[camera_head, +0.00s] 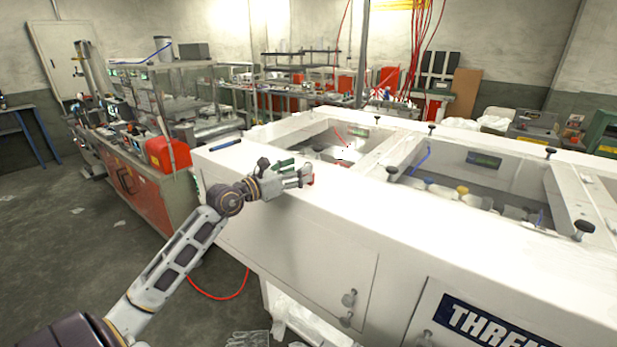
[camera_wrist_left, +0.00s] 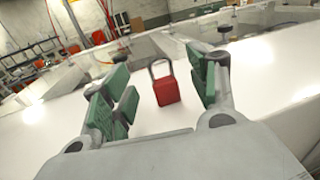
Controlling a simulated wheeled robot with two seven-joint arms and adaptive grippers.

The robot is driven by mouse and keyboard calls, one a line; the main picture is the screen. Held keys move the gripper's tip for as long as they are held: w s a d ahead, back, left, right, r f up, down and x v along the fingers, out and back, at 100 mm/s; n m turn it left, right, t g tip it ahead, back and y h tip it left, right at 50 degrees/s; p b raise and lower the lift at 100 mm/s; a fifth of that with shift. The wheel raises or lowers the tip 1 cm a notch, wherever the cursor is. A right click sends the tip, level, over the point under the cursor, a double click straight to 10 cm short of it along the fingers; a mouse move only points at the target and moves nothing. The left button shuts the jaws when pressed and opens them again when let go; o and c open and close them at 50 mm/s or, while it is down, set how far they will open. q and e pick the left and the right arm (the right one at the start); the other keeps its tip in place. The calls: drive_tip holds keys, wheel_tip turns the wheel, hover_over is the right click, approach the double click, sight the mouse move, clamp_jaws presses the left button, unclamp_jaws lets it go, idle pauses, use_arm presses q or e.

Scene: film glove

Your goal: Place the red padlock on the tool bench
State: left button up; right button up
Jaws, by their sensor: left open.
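The red padlock (camera_wrist_left: 167,92) stands upright on the white machine top in the left wrist view, its grey shackle upward. In the head view only a small red bit of it (camera_head: 311,181) shows at my left gripper (camera_head: 302,174); the rest is hidden by the fingers. My left gripper is open, its green-padded fingers to either side of the padlock in the wrist view, with gaps visible. I cannot tell which surface is the tool bench; a red-fronted bench (camera_head: 146,197) crowded with equipment stands at the left. My right gripper is not in view.
The white machine (camera_head: 340,208) has open recesses holding small items and raised black knobs (camera_head: 584,228). A blue-black pen-like object (camera_head: 225,144) lies near its left end. A red container (camera_head: 168,155) sits on the left bench. The machine top's front strip is largely clear.

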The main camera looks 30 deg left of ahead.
sight(307, 163)
use_arm(q)
drive_tip(key=shift+w, duration=0.1)
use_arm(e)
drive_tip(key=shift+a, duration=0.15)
use_arm(q)
drive_tip(key=shift+w+d, duration=0.1)
drive_tip(key=shift+w, duration=0.3)
drive_tip(key=shift+w+d+r+p, duration=0.1)
drive_tip(key=shift+w+p, duration=0.4)
drive_tip(key=shift+w, duration=0.1)
drive_tip(key=shift+p+x, duration=0.4)
drive_tip(key=shift+x, duration=0.8)
drive_tip(key=shift+w, duration=0.3)
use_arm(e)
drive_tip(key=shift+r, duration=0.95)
use_arm(q)
clamp_jaws()
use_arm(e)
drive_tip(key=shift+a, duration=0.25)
